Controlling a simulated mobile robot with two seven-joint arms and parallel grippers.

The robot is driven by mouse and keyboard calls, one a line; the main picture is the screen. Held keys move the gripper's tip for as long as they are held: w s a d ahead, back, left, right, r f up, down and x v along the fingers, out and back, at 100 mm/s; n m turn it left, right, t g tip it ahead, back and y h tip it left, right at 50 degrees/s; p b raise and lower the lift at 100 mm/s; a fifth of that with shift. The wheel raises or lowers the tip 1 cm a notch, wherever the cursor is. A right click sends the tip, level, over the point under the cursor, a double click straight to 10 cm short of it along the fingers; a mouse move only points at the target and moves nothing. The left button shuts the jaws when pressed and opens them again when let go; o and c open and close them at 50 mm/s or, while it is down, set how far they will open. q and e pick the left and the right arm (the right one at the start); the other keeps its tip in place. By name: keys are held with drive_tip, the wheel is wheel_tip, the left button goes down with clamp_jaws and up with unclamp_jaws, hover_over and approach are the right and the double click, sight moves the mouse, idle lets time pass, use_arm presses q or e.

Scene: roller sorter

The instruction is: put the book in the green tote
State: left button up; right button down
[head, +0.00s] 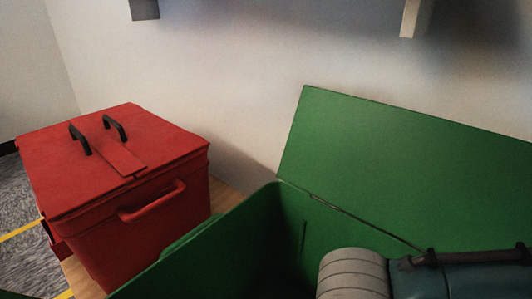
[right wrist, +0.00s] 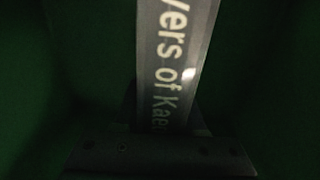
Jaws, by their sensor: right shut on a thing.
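The green tote (head: 255,236) stands open at the lower middle of the head view, with its lid (head: 400,165) tilted up behind it. My right arm reaches into the tote's opening from the lower right, and its gripper is hidden in that view. In the right wrist view my right gripper (right wrist: 163,115) is shut on the book (right wrist: 176,55), whose grey spine shows pale lettering. Dark green walls surround the book there, so it is inside the tote. I cannot tell whether it touches the bottom. My left gripper is not in view.
A red box (head: 150,225) with a closed lid and black handles stands left of the tote, on a wooden surface (head: 226,196). A pale wall (head: 230,80) is behind both. Two blocks (head: 144,9) (head: 415,18) show at the top edge.

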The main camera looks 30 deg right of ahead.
drive_tip(key=shift+f, duration=0.15)
drive_tip(key=shift+c, duration=2)
unclamp_jaws()
drive_tip(key=shift+f, duration=0.1)
wheel_tip(320, 180, up, 9)
drive_tip(key=p, duration=0.5)
drive_tip(key=shift+r+p, duration=0.35)
drive_tip(key=shift+r, duration=0.15)
